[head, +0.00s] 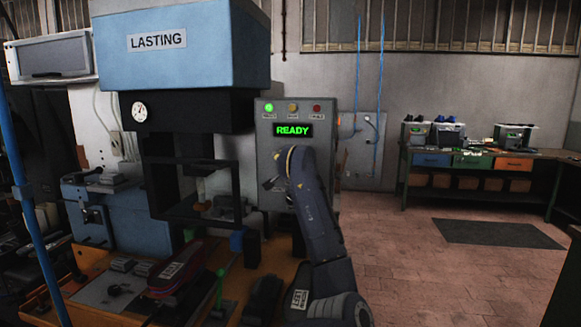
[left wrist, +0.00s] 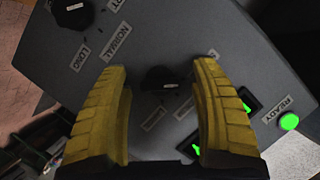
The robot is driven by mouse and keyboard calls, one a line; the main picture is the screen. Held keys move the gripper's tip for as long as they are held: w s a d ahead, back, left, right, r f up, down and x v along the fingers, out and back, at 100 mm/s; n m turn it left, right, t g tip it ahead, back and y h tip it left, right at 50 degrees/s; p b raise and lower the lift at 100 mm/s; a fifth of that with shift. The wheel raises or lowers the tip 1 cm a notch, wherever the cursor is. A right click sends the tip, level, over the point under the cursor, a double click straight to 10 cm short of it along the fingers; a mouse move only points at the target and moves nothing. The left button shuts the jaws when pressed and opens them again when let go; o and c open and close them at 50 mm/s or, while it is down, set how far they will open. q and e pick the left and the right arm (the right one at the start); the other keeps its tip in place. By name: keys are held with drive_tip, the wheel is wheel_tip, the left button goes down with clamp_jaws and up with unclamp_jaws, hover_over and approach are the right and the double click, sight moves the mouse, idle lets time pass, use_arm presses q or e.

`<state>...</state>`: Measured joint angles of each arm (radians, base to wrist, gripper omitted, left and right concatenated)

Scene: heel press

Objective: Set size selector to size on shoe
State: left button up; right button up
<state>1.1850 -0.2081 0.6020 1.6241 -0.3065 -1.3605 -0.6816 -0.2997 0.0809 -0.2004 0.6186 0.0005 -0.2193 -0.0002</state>
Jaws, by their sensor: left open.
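A grey control panel (head: 266,160) on the press carries lamps and a green READY display. My left gripper (head: 271,184) is at the panel's front, its arm rising from the bottom. In the left wrist view its yellow fingers (left wrist: 161,72) are open, one on each side of a dark knob (left wrist: 160,79), apparently the size selector; contact cannot be told. The small labels by this knob are unreadable. A dark red shoe (head: 184,266) with a white tag lies on the bench; the tag's text is too small to read. My right gripper is not in view.
Another dark knob (left wrist: 73,12) on the panel has SHORT, NORMAL and LONG labels. A green lamp (left wrist: 289,121) sits by the READY label. The blue LASTING press (head: 180,60) stands left of the panel. A workbench (head: 480,155) with bins is at the back right.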

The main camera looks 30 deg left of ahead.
use_arm(q)
drive_tip(key=v, duration=1.1)
drive_tip(key=shift+s, duration=0.3)
drive_tip(key=shift+d, duration=0.15)
